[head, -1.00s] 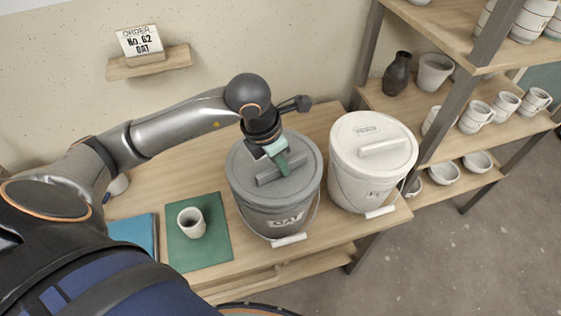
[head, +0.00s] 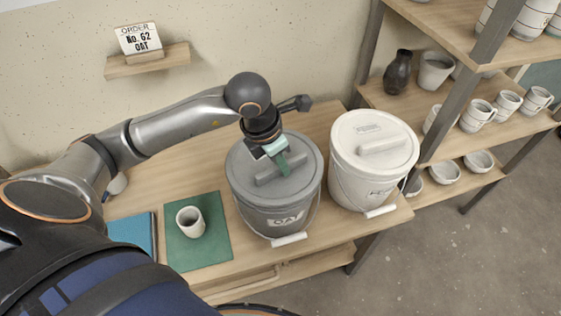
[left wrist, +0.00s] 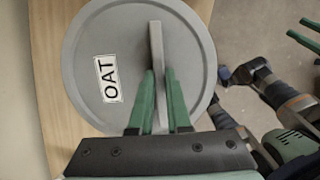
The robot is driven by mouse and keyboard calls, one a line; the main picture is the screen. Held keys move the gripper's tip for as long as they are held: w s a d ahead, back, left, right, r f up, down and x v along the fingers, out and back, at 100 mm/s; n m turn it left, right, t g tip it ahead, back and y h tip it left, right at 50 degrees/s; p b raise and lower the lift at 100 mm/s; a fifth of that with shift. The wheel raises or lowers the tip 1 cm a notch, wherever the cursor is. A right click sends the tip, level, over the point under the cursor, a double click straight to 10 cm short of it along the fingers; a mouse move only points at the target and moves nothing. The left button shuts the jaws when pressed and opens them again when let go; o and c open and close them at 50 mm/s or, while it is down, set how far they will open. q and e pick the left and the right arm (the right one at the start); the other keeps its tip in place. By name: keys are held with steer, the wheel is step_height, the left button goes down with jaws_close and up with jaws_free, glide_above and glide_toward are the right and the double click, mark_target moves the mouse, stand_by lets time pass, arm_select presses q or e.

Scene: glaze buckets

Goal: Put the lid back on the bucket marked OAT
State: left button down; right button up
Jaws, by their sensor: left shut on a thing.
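The grey bucket marked OAT (head: 287,220) stands upright on the wooden table. Its grey lid (head: 255,196) lies over the bucket's top and looks about level with the rim; a small gap cannot be ruled out. My left gripper (head: 279,165) is shut on the lid's bar handle. In the left wrist view the lid (left wrist: 85,50) carries an OAT label, and the left gripper's green fingers (left wrist: 159,95) lie on both sides of the handle. My right gripper (left wrist: 306,31) shows at the right edge of that view, with its green fingers apart; it is out of the head view.
A white lidded bucket (head: 372,175) stands close on the right. A cup (head: 190,222) stands on a green mat (head: 212,252), next to a blue book (head: 130,233). An order card (head: 140,40) on the wall shelf reads OAT. A pottery rack (head: 445,120) stands at the right.

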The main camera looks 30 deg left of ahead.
stand_by(0.4)
arm_select(q)
steer(key=c, duration=0.8)
jaws_free()
steer(key=shift+o, duration=0.4)
steer(key=shift+f, duration=0.1)
steer(key=o, duration=0.4)
steer(key=shift+r, duration=0.2)
steer(key=shift+r+p, duration=2.3)
steer(key=shift+r, duration=1.05)
